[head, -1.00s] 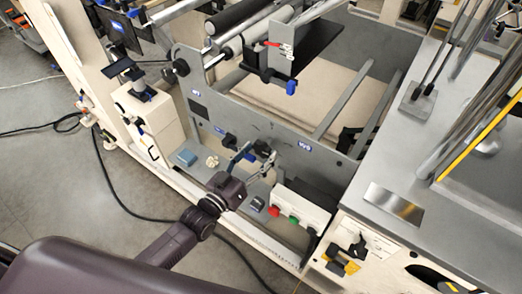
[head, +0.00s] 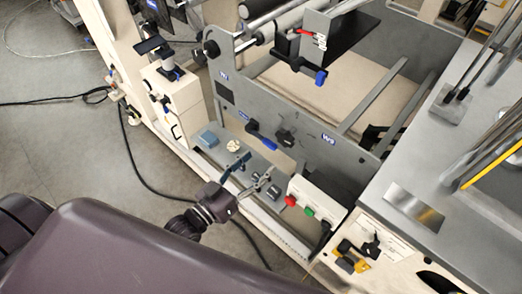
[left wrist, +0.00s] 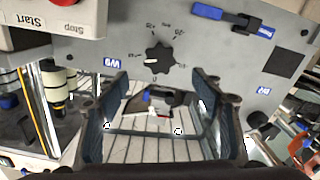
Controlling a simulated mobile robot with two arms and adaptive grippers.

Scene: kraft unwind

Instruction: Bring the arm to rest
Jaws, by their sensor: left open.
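My left gripper (head: 254,170) is dark with two spread fingers. It is open and empty, in front of the grey machine side plate, above the low ledge. In the left wrist view its fingers (left wrist: 160,88) stand apart at either side, with nothing between the tips. Beyond them is a black rotary knob (left wrist: 162,60) on the grey plate, apart from the fingers. The knob also shows in the head view (head: 285,137), with a blue-and-black lever (head: 262,137) to its left. My right gripper is not in view.
A white button box (head: 318,202) with red and green buttons stands close right of my left gripper. A blue block (head: 207,139) and a pale knobby piece (head: 233,146) lie on the ledge. A black cable crosses the floor; open floor (head: 60,150) lies left.

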